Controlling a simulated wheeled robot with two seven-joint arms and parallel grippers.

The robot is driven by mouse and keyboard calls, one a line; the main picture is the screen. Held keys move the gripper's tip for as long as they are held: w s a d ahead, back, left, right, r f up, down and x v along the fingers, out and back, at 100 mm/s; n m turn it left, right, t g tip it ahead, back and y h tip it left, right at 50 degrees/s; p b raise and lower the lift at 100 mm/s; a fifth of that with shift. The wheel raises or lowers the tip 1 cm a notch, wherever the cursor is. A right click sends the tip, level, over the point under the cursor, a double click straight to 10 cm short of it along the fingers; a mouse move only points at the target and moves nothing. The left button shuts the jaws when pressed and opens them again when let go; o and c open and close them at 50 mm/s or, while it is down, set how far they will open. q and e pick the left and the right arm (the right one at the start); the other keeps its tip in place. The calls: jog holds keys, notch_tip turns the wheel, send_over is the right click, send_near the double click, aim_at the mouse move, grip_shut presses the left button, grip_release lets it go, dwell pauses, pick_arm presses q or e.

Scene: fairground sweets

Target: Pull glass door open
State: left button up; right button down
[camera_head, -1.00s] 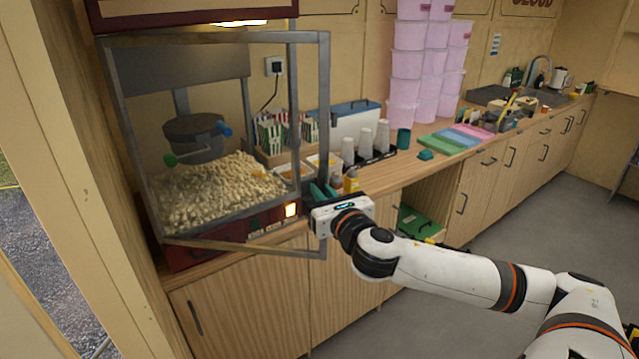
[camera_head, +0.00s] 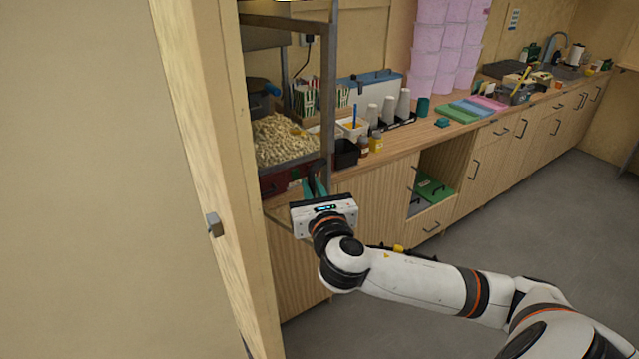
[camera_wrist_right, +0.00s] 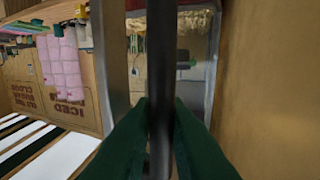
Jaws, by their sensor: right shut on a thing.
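The popcorn machine's glass door has a grey metal frame (camera_head: 328,100) and stands open, with its outer upright beside the popcorn. My right gripper (camera_head: 315,186) is at the lower part of this upright. In the right wrist view its green fingers (camera_wrist_right: 160,115) are shut on a dark upright bar (camera_wrist_right: 160,60), which looks like the door's handle. Popcorn (camera_head: 280,142) lies in the machine. The door's left part is hidden behind a wooden post. My left gripper is not in view.
The wooden post (camera_head: 215,150) and wall fill the left, close to the door. A black box (camera_head: 345,153), bottles (camera_head: 375,142) and white cups (camera_head: 388,110) stand on the counter (camera_head: 420,135). The floor (camera_head: 500,235) at right is free.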

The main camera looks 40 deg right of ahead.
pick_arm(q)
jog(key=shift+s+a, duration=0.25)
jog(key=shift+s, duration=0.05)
pick_arm(e)
jog(key=shift+r, duration=0.15)
jog(key=c, duration=1.6)
grip_release()
jog(key=shift+w, duration=0.1)
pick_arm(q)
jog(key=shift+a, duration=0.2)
pick_arm(e)
jog(key=shift+o, duration=0.5)
jog(key=shift+w+a, duration=0.15)
jog(key=shift+f, duration=0.2)
